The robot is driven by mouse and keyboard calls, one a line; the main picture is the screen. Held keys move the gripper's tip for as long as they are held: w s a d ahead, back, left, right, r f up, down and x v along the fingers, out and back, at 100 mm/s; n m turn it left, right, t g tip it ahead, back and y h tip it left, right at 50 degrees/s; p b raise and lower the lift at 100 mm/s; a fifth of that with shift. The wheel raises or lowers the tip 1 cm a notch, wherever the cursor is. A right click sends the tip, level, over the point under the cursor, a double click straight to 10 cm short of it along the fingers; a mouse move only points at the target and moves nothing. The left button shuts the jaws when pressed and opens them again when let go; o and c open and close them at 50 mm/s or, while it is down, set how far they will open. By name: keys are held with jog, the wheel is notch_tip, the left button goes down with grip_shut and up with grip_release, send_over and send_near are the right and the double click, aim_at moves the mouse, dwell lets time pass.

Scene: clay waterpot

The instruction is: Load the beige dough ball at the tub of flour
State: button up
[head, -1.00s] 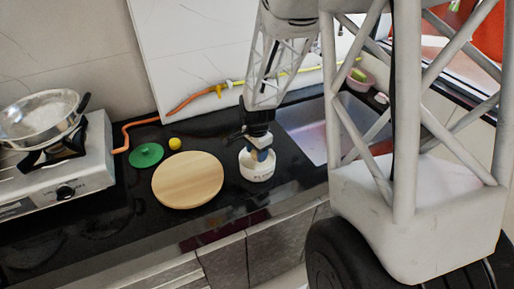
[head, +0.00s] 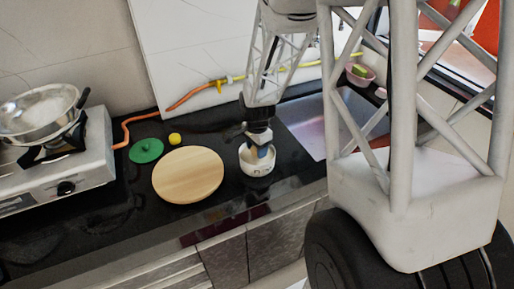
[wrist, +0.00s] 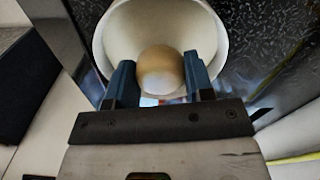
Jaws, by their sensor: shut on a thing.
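A white tub (head: 257,167) stands on the dark counter, right of the round wooden board. My gripper (head: 262,151) points down into its mouth. In the wrist view the tub (wrist: 112,38) opens wide around the fingertips. There my gripper (wrist: 160,78) is shut on the beige dough ball (wrist: 160,62), with one blue finger on each side. The ball is tan on top and whitish on its lower part; I cannot tell whether that is flour or light. The ball sits within the tub's outline. Flour is not clearly distinguishable from the pale inside.
The wooden board (head: 188,175), a green lid-like disc (head: 146,150) and a small yellow object (head: 174,139) lie left of the tub. A stove (head: 70,165) with a metal pan (head: 40,115) stands far left. A sink (head: 305,125) is to the right.

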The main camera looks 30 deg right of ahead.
jog(key=shift+f, duration=0.6)
dwell(2.0)
jog(key=shift+r, duration=0.1)
jog(key=shift+r, duration=3.45)
jog(key=shift+w, duration=0.1)
jog(key=w+a+r+n, duration=0.4)
jog(key=w+n, duration=0.1)
jog(key=w, duration=0.5)
jog(key=w+a+r+n, duration=0.4)
jog(key=w+r+n, duration=0.1)
jog(key=w, duration=0.5)
jog(key=w+a+r+n, duration=0.3)
jog(key=w+r+n, duration=0.2)
jog(key=w, duration=0.5)
jog(key=shift+w+a+r, duration=0.15)
jog(key=shift+w+a, duration=0.15)
jog(key=shift+a, duration=0.1)
